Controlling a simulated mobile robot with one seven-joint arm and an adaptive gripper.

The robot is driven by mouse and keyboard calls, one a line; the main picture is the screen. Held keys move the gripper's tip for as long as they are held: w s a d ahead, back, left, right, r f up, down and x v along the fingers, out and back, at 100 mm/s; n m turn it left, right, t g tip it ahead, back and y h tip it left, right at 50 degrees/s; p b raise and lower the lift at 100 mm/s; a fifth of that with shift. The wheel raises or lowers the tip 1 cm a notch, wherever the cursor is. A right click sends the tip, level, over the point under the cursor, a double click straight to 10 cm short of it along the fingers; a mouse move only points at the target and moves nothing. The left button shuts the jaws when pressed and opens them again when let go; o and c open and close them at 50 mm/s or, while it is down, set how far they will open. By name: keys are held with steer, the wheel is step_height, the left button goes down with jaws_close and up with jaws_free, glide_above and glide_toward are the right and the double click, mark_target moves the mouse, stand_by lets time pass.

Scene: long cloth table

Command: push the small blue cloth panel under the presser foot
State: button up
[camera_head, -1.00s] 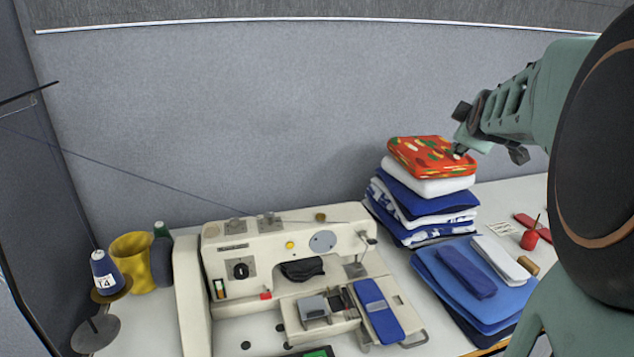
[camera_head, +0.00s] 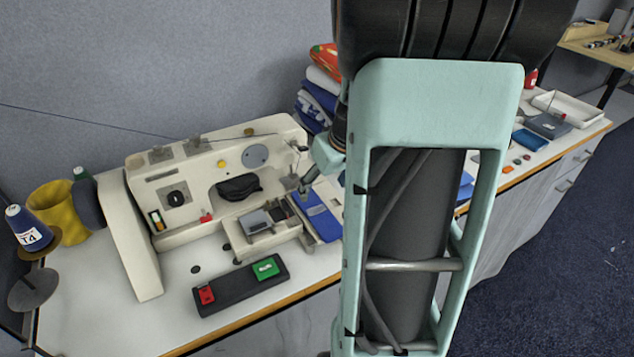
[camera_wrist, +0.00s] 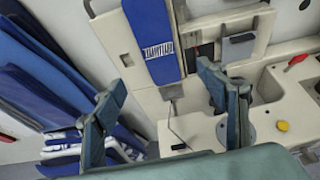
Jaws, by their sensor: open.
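The small blue cloth panel (camera_head: 318,216) lies on the right end of the sewing machine's bed, partly hidden by my arm. In the wrist view a blue panel with a white printed patch (camera_wrist: 152,38) shows at the top, ahead of and between my fingers. The presser foot (camera_head: 289,183) hangs below the right end of the machine's head, close to the panel's left; its details are too small to tell. My gripper (camera_wrist: 163,102) is open and empty, its fingers apart above the machine. In the head view it is mostly hidden behind my arm.
The white sewing machine (camera_head: 128,235) stands on the table. A black box with red and green buttons (camera_head: 240,286) lies in front. Folded cloths (camera_head: 313,100) are stacked behind on the right.

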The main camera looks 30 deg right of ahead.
mark_target(315, 207)
steer(key=b+x, duration=0.1)
steer(key=x, duration=0.9)
steer(key=shift+w+f, duration=0.25)
steer(key=shift+f, duration=0.05)
steer(key=c, duration=1.3)
